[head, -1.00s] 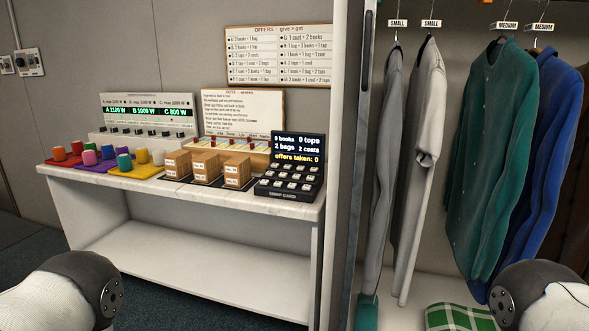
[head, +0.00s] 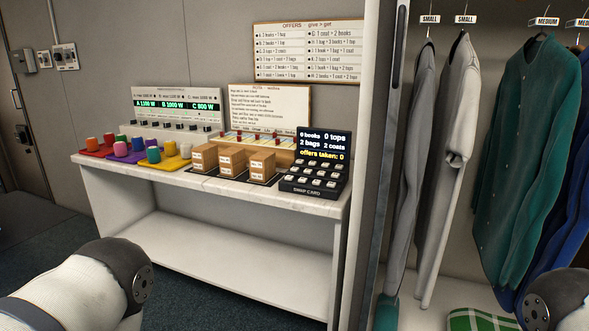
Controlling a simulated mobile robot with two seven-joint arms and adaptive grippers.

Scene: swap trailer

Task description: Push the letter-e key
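The black swap-card keypad (head: 315,168) stands at the right end of the white counter (head: 215,186). The key letters are too small to read, so I cannot tell which key is the letter e. Neither of my grippers shows in the head view. Only parts of my two arms show at the lower left and lower right, well apart from the keypad.
The offers board (head: 307,52) and note board (head: 270,108) are behind. A dark-edged partition (head: 388,130) and hanging clothes (head: 520,130) are right of the keypad.

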